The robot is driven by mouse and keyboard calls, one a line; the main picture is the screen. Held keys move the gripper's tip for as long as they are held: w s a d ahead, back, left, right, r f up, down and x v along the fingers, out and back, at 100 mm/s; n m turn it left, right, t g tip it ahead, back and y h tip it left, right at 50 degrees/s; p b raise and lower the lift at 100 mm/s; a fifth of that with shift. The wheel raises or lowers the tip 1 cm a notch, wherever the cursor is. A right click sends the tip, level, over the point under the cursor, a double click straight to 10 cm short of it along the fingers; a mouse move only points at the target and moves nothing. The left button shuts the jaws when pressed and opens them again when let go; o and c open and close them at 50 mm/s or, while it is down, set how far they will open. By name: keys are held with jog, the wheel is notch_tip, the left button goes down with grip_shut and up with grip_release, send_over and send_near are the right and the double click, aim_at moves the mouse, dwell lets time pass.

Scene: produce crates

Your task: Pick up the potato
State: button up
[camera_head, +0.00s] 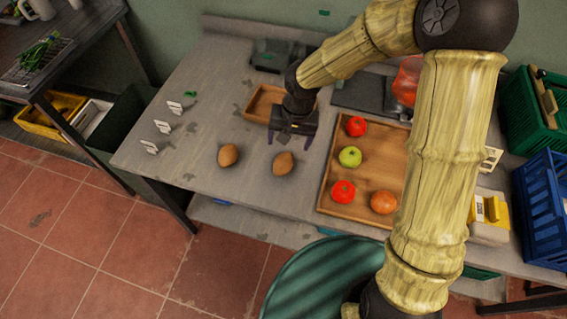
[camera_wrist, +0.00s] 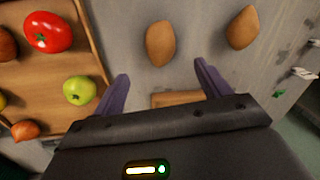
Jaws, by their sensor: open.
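Two brown potatoes lie apart on the grey table. The left potato (camera_head: 228,155) shows at the upper right in the wrist view (camera_wrist: 242,28). The right potato (camera_head: 284,163) shows at the upper middle in the wrist view (camera_wrist: 160,44). My gripper (camera_head: 289,141) is above the table, just behind the right potato in the head view. Its two purple fingers (camera_wrist: 162,80) are spread apart with nothing between them. In the wrist view the right potato lies beyond the fingertips, roughly in line with the gap. No finger visibly touches either potato.
A wooden tray (camera_head: 350,213) with tomatoes, a green apple (camera_head: 350,157) and an onion (camera_head: 383,202) stands to the right. A small wooden tray (camera_head: 262,102) is behind my gripper. Small white cards (camera_head: 163,127) stand at the left. Table around the potatoes is clear.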

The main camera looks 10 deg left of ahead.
aim_at(284, 160)
jog(key=f, duration=0.6)
jog(key=shift+a+f, duration=0.2)
jog(key=shift+a, duration=0.2)
jog(key=f, duration=0.5)
jog(key=shift+s+a+f, duration=0.1)
jog(key=shift+s+a, duration=0.05)
jog(key=shift+a, duration=0.2)
jog(key=shift+c, duration=0.3)
jog(key=c, duration=1.1)
